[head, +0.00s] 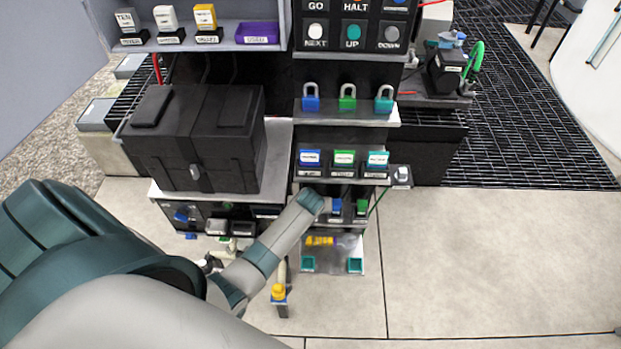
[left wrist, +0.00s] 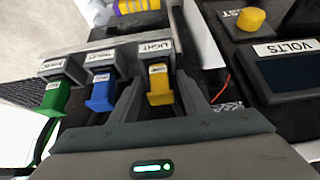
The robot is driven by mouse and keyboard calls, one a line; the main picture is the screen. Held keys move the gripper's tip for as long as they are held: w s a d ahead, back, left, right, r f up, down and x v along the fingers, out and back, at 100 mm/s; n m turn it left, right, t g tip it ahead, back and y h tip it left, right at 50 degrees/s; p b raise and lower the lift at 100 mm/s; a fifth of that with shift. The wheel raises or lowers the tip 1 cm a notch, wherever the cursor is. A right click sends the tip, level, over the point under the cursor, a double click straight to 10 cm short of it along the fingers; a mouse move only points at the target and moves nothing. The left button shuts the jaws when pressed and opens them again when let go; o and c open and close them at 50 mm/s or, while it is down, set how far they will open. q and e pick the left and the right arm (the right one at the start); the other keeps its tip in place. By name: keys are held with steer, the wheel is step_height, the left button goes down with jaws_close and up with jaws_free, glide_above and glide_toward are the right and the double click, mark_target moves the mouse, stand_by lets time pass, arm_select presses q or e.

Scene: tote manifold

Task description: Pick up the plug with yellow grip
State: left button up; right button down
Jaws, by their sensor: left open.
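The plug with yellow grip (left wrist: 160,90) sits in its socket under a "LIGHT" label in the left wrist view. My left gripper (left wrist: 160,103) is open, with one finger on each side of the yellow plug. A gap shows beside the plug, and I cannot tell whether either finger touches it. A blue plug (left wrist: 101,92) and a green plug (left wrist: 56,95) stand in the same row. In the head view the blue plug (head: 337,207) and green plug (head: 362,207) show beside my left arm's end, which hides the yellow plug. My right gripper is not in view.
A yellow knob (left wrist: 250,20) and a "VOLTS" display (left wrist: 290,72) lie close on the right in the left wrist view. A yellow-and-purple tool (head: 320,241) lies on the lower shelf. Padlocks (head: 347,98) stand above. Open floor (head: 480,260) is at right.

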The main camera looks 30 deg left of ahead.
arm_select(q)
jaws_close()
steer(key=shift+r, duration=0.25)
